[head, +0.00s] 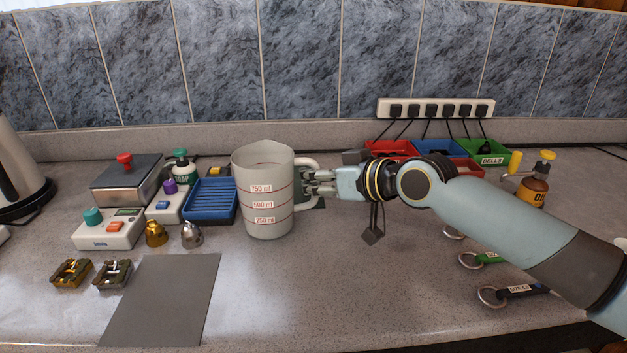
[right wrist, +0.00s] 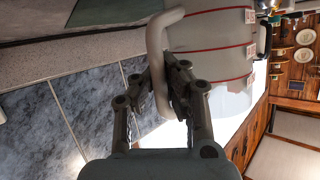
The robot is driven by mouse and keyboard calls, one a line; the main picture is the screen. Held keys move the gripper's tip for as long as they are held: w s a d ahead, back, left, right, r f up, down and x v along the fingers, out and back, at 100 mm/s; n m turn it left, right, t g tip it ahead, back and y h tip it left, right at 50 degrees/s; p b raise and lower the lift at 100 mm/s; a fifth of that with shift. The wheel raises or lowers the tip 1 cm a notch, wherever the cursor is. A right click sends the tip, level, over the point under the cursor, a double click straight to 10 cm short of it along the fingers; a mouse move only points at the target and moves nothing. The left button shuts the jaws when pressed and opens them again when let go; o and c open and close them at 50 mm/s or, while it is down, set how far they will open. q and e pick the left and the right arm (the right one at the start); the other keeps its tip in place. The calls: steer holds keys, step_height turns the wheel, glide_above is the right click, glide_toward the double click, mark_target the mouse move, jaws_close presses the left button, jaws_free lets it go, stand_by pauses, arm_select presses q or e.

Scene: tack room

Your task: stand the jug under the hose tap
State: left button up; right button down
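The jug (head: 262,190) is a pale, cloudy measuring jug with red lines and 750, 500 and 250 ml labels. It is upright near the middle of the head view, its handle to the right. I cannot tell whether its base touches the counter. My right gripper (head: 318,182) comes from the right and is shut on the handle. In the right wrist view, the handle (right wrist: 158,45) runs between the fingers (right wrist: 165,85), with the jug's wall (right wrist: 212,45) beyond. No hose tap shows in either view. My left gripper is out of view.
Left of the jug are a blue ribbed tray (head: 210,201), gold (head: 155,233) and silver (head: 191,235) bells, a scale (head: 126,180) and a grey mat (head: 163,300). Coloured bins (head: 484,152), an oil bottle (head: 533,187) and key rings (head: 490,297) are right. The front middle counter is clear.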

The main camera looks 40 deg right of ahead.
steer(key=shift+f, duration=0.1)
steer(key=shift+f, duration=0.15)
steer(key=c, duration=1.5)
jaws_free()
steer(key=shift+o, duration=0.2)
